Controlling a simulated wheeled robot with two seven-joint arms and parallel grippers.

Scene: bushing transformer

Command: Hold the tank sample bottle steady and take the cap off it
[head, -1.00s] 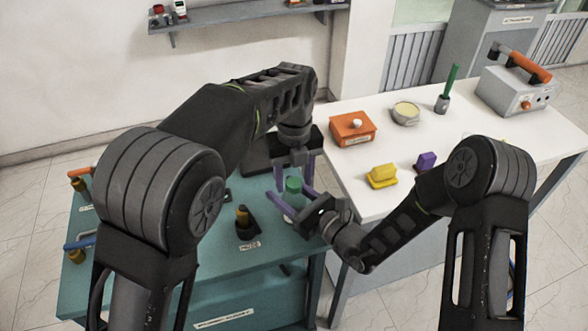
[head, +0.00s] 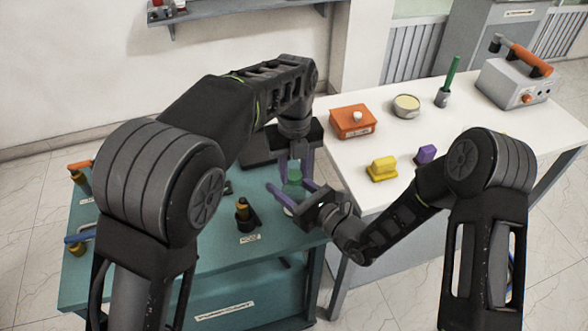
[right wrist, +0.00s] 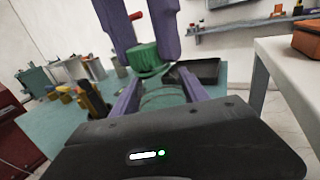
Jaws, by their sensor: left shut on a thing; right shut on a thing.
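The tank sample bottle stands at the right edge of the teal table, largely hidden by my grippers. Its green cap (head: 292,174) also shows in the right wrist view (right wrist: 143,57). My left gripper (head: 294,168) reaches down from above and is shut on the cap, with a purple finger on each side of it. My right gripper (head: 291,198) comes in from the right, lower down, and is shut on the clear bottle body (right wrist: 162,97). I cannot tell whether the cap still touches the bottle neck.
A labelled holder with a dark and yellow item (head: 243,213) stands left of the bottle on the teal table (head: 215,258). A dark tray (right wrist: 199,72) lies behind. The white table (head: 440,135) at right carries an orange box (head: 352,122), a yellow block (head: 382,168) and a purple block (head: 426,154).

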